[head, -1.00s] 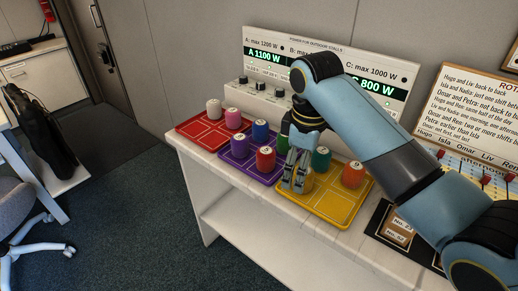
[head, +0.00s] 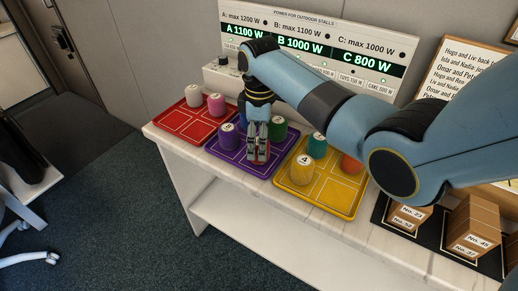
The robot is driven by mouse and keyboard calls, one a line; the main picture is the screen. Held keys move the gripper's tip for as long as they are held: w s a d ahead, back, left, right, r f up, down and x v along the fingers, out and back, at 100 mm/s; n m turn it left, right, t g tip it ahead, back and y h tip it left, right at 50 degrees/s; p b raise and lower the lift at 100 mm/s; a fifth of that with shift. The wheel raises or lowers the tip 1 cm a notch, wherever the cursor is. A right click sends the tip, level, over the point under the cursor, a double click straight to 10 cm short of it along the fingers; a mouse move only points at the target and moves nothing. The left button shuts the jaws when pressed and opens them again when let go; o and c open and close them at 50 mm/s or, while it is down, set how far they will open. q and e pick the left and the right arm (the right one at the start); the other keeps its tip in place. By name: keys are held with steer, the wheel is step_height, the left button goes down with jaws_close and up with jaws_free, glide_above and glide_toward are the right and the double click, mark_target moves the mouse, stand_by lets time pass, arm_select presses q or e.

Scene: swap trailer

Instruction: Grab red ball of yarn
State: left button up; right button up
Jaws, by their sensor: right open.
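My right gripper (head: 258,150) is over the front of the purple tray (head: 270,167). It is open, with its fingers pointing down at a red yarn piece (head: 259,155). The fingers hide most of the red piece, and I cannot tell whether they touch it. An orange-red piece (head: 351,163) stands on the yellow tray (head: 338,203), partly hidden by my arm. My left gripper is not in view.
A yellow piece marked 4 (head: 304,169) and a teal piece (head: 316,143) stand on the yellow tray. The red tray (head: 183,123) at left holds a white and a pink piece. A power panel (head: 300,38) stands behind. Brown boxes (head: 472,225) stand at right.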

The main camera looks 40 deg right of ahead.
steer(key=shift+f, duration=1.25)
steer(key=shift+c, duration=1)
steer(key=c, duration=0.9)
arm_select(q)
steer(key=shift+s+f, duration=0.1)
arm_select(e)
steer(key=shift+c, duration=0.7)
